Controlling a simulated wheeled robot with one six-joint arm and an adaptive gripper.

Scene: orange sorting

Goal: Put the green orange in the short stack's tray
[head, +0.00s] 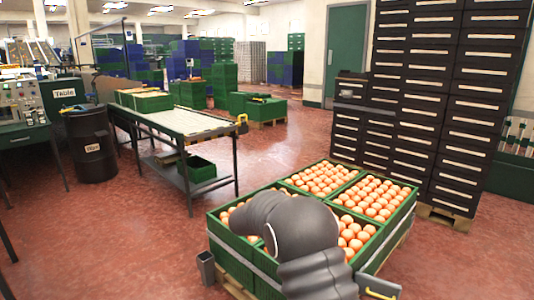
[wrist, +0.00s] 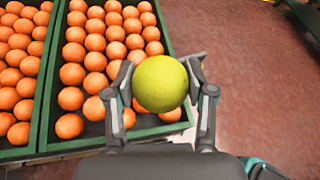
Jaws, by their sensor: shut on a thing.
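The green orange (wrist: 160,88) is yellow-green and round. In the wrist view my gripper (wrist: 160,70) is shut on it, with one finger on each side, above the edge of a green crate. In the head view my arm hides the gripper and the green orange. The short stack (head: 349,120) of black trays stands behind the crates, at the left end of the taller black stacks. Its top tray (head: 351,77) seems open; its inside is hard to make out.
Green crates (head: 393,222) full of orange oranges stand low in front of the stacks. Taller black stacks (head: 430,90) rise right of the short stack. A conveyor table (head: 185,122) and black barrel (head: 91,147) stand left. Red floor is clear between table and stacks.

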